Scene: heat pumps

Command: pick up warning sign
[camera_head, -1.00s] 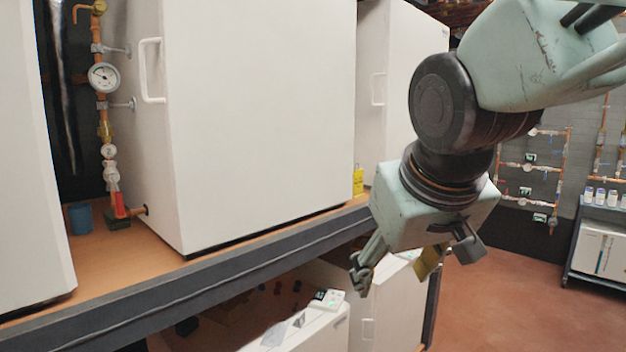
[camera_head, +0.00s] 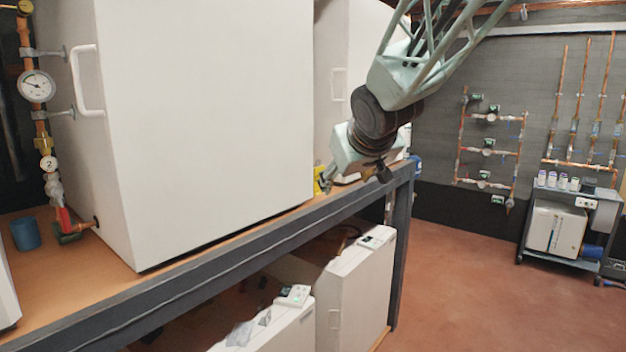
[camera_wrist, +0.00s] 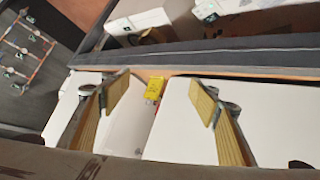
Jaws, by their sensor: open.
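The warning sign is a small yellow sign (camera_head: 319,181) standing on the upper shelf, in the gap between two large white units. In the head view my gripper partly covers it. In the wrist view the yellow sign (camera_wrist: 154,88) shows between my two fingers, with something red below it in the picture. My gripper (camera_head: 354,186) is open and empty at the shelf's front edge, beside the sign in the head view. In the wrist view my gripper (camera_wrist: 160,97) has its yellow-padded fingers wide apart. The sign appears beyond the fingertips; I see no contact.
Large white units (camera_head: 205,120) flank the gap closely. The dark shelf edge (camera_head: 225,250) runs below my gripper. More white units (camera_head: 355,285) stand on the lower level. A pipe rack (camera_head: 487,150) and a cart (camera_head: 556,228) are at the right, with open floor before them.

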